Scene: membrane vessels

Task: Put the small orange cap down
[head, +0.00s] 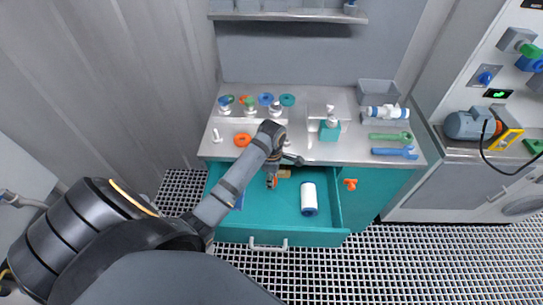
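My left gripper (272,178) points down over the open teal drawer (270,237), near its back. A small orange piece, which looks like the small orange cap (272,183), shows at its fingertips; the gripper appears shut on it. The fingers are small and partly hidden by the wrist, so the exact grasp is hard to make out. I cannot tell whether the cap touches the drawer floor. My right gripper is not in view.
A white cylinder with a blue end (309,198) lies in the drawer, right of the gripper; a tan block (284,174) is behind. On the counter are an orange ring (242,140), a teal bottle (330,129), a green wrench (390,137) and a blue wrench (395,152).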

